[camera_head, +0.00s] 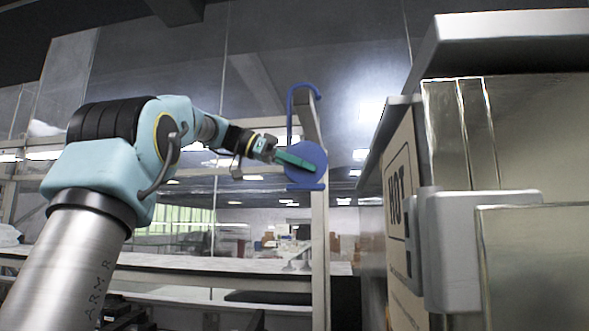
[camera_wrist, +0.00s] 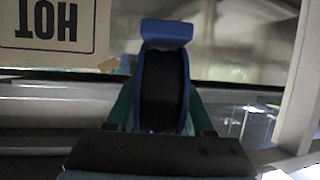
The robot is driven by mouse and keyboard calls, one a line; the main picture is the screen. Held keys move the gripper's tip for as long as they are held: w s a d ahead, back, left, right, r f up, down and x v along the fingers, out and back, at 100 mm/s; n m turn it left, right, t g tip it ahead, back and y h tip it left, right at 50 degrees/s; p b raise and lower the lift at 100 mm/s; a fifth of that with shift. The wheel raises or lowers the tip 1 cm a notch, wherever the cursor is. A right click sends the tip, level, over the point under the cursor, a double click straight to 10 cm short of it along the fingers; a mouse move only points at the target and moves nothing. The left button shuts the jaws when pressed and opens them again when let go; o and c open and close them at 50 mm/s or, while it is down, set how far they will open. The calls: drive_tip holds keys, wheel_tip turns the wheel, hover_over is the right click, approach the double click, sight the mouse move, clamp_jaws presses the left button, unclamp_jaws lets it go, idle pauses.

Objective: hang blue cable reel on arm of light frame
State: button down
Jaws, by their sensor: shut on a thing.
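The blue cable reel (camera_head: 309,153) is in the head view, raised, with a tall blue hook (camera_head: 290,112) curving over at its top. The light frame (camera_head: 320,250) has an upright post behind the reel. Its slanting arm (camera_head: 308,118) reaches up close to the hook; I cannot tell whether they touch. My gripper (camera_head: 296,160) is shut on the reel, its green fingers across the blue disc. In the wrist view the reel (camera_wrist: 162,88) shows black windings between blue rims, with a green finger on each side. The hook is hidden there.
A cabinet (camera_head: 450,130) with a HOT sign (camera_head: 400,200) stands close on the right; the sign (camera_wrist: 48,25) also shows upside down in the wrist view. A long bench (camera_head: 220,275) runs behind.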

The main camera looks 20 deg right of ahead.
sight(305, 181)
drive_tip(key=shift+s+d, duration=0.25)
drive_tip(key=shift+d, duration=0.1)
drive_tip(key=shift+a+f+b, duration=0.1)
drive_tip(key=shift+f+b, duration=0.6)
drive_tip(key=shift+f, duration=0.8)
drive_tip(key=shift+c, duration=1)
unclamp_jaws()
drive_tip(key=shift+w+f, duration=0.1)
drive_tip(key=shift+f, duration=0.05)
drive_tip(key=v, duration=1.1)
